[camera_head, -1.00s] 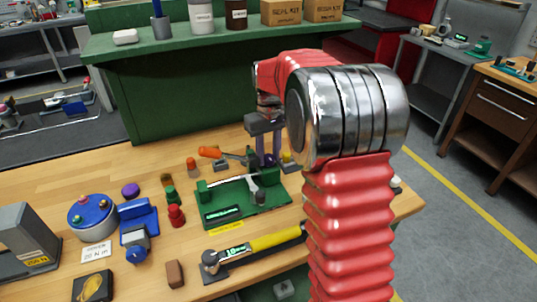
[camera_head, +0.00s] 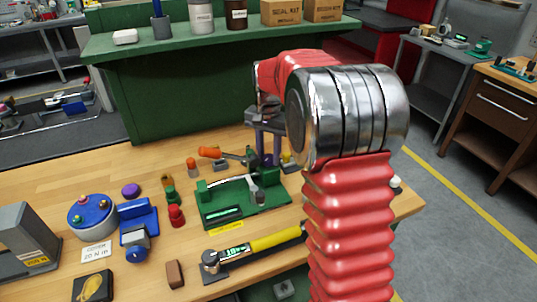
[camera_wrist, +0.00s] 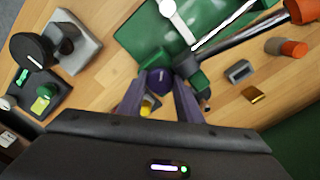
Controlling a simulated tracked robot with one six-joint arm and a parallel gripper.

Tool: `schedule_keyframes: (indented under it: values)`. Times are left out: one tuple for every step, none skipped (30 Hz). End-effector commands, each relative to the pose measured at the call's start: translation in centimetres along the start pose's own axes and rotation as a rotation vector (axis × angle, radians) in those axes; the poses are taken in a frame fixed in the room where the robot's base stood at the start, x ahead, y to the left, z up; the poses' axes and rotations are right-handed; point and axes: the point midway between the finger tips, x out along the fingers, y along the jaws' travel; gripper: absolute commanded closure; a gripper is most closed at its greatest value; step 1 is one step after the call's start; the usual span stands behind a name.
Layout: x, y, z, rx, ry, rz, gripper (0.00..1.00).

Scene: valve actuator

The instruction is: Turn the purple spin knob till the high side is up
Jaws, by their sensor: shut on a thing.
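The purple spin knob (camera_wrist: 156,80) shows between my fingertips in the wrist view, with a small pale mark on its face. My gripper (camera_wrist: 157,88) is shut on it, with one finger on each side. In the head view my gripper (camera_head: 268,160) points down behind the green fixture, and its fingers mostly hide the knob. I cannot tell which side of the knob is high.
The green fixture (camera_head: 215,215) with a pale lever stands close in front of my gripper. An orange-handled tool (camera_head: 209,152) lies just left. A yellow-handled torque wrench (camera_head: 273,241) lies nearer. Several small parts and a blue round box (camera_head: 92,224) are at left.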

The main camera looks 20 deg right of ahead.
Motion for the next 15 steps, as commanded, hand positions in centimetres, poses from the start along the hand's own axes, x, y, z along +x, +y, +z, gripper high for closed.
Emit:
schedule_keyframes:
  values:
    - [-0.2,-0.13,-0.14,0.041,0.006,-0.005,0.9]
    - [-0.2,-0.13,-0.14,0.07,0.006,-0.005,0.9]
    - [-0.2,-0.13,-0.14,0.108,0.006,-0.005,0.9]
    - [-0.2,-0.13,-0.14,0.136,0.006,-0.005,0.9]
    - [-0.2,-0.13,-0.14,0.165,0.006,-0.005,0.9]
    - [-0.2,-0.13,-0.14,0.203,0.006,-0.005,0.9]
    - [-0.2,-0.13,-0.14,0.231,0.006,-0.005,0.9]
    - [-0.2,-0.13,-0.14,0.26,0.006,-0.005,0.9]
    - [-0.2,-0.13,-0.14,0.298,0.006,-0.005,0.9]
    - [-0.2,-0.13,-0.14,0.326,0.005,-0.006,0.9]
    - [-0.21,-0.13,-0.15,0.354,0.005,-0.006,0.9]
    - [-0.21,-0.13,-0.15,0.391,0.005,-0.006,0.9]
    - [-0.21,-0.13,-0.15,0.418,0.005,-0.006,0.9]
    - [-0.21,-0.13,-0.15,0.444,0.005,-0.006,0.9]
    - [-0.21,-0.13,-0.15,0.478,0.005,-0.006,0.9]
